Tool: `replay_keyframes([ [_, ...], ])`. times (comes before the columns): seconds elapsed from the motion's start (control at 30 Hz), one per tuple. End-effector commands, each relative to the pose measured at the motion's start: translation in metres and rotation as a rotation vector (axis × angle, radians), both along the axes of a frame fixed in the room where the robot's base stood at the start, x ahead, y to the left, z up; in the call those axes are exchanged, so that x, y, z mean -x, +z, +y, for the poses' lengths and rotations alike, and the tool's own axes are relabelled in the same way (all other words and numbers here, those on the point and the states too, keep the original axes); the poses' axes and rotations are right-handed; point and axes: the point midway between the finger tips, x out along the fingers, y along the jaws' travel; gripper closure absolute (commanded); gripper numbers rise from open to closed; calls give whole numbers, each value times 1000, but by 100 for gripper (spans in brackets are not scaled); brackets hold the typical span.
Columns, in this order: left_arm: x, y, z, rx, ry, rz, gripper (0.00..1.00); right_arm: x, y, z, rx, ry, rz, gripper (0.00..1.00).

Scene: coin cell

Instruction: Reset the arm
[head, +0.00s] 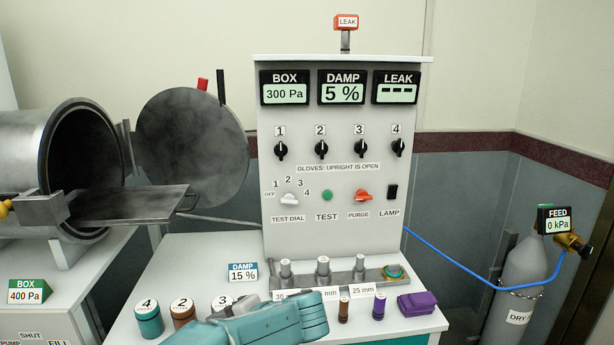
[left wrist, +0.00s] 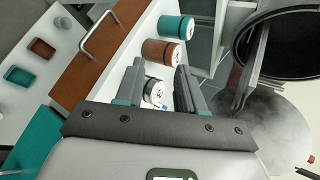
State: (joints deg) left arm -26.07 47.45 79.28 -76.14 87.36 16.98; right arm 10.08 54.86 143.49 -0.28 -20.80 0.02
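My left arm (head: 265,325) shows as teal links low in the middle of the head view, over the bench's front part. In the left wrist view my left gripper (left wrist: 160,66) is open, its two dark fingers apart. A canister marked 3 (left wrist: 156,92) shows in the gap between the fingers, with space at both sides; I cannot tell its depth from them. In the head view the arm partly hides the canister 3 (head: 222,302), and the fingers are not clear there. My right gripper is in neither view.
Canisters 4 (head: 149,320) and 2 (head: 183,312) stand left of my arm. A metal rack (head: 340,275), small vials (head: 379,306) and a purple block (head: 417,304) lie right. The control panel (head: 335,170) rises behind; an open chamber (head: 85,165) stands left, a gas cylinder (head: 520,275) right.

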Motion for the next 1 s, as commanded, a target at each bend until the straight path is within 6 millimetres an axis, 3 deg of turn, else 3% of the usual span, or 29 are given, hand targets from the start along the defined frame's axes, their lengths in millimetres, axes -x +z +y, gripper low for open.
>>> replay_keyframes([
  [0.17,24,-96,0,205,-61,217,62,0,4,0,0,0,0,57],
  [0.27,62,-166,-7,410,-71,367,62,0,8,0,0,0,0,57],
  [0.4,143,-251,-31,793,10,511,62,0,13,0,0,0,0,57],
  [0.5,203,-287,-54,1090,168,507,62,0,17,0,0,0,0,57],
  [0.6,243,-302,-65,1290,360,407,62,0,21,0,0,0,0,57],
  [0.7,268,-309,-62,1381,532,275,62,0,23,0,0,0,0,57],
  [0.8,283,-312,-53,1398,646,169,62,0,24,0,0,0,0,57],
  [1.0,292,-314,-43,1392,714,91,62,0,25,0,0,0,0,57],
])
